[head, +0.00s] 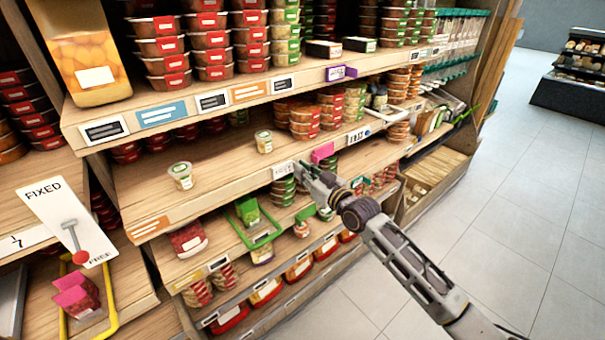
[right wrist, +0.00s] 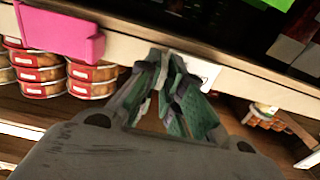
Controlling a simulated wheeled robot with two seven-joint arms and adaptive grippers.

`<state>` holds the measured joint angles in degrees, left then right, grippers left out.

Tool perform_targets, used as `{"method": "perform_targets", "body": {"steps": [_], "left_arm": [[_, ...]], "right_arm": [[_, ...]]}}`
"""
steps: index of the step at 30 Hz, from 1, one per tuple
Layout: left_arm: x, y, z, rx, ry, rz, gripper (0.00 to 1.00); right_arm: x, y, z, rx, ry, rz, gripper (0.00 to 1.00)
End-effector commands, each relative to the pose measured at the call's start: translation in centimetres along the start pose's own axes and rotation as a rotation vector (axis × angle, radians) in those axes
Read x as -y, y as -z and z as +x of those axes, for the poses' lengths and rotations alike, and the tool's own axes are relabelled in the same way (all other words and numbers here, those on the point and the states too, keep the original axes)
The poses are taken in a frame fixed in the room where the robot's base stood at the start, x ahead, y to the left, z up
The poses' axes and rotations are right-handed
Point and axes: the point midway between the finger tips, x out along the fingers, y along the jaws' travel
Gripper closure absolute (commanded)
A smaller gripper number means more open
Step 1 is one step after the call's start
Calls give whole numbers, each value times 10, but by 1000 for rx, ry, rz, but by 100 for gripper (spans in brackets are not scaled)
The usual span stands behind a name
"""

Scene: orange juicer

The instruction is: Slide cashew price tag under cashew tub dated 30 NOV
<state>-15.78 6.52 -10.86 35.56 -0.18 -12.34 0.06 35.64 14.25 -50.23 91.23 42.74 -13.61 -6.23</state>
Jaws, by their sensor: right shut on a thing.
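My right gripper (head: 303,172) reaches the front edge of the middle shelf, its fingers closed at a white price tag (head: 283,170). In the right wrist view the fingertips (right wrist: 168,60) meet at the shelf edge, with part of the white tag (right wrist: 207,72) showing behind them. The tag's text is too small to read. A clear tub with a green and white label (head: 181,176) stands on the left of that shelf, and a similar tub (head: 263,142) stands farther right. I cannot read their dates or tell which holds cashews. My left gripper is not in view.
A pink clip (head: 322,152) juts from the shelf edge beside my right gripper; it also shows in the right wrist view (right wrist: 62,32). Stacked red-labelled tubs (head: 304,121) stand behind. Bare shelf (head: 222,165) lies between the two tubs. The shelf above overhangs.

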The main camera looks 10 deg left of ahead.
Motion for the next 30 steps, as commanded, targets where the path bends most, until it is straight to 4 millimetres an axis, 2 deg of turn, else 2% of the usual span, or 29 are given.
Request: {"method": "perform_targets", "body": {"steps": [5,11,12,17,23,27,30], "left_arm": [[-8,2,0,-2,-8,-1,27],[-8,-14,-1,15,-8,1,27],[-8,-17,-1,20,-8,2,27],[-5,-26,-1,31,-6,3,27],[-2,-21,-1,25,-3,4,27],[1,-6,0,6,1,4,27],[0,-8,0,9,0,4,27]], "right_arm": [[0,-1,0,2,0,0,100],[0,-1,0,3,0,0,100],[0,-1,0,3,0,0,90],[0,-1,0,3,0,0,70],[0,-1,0,2,0,0,70],[0,-1,0,2,0,0,70],[0,-1,-2,2,0,0,70]]}}
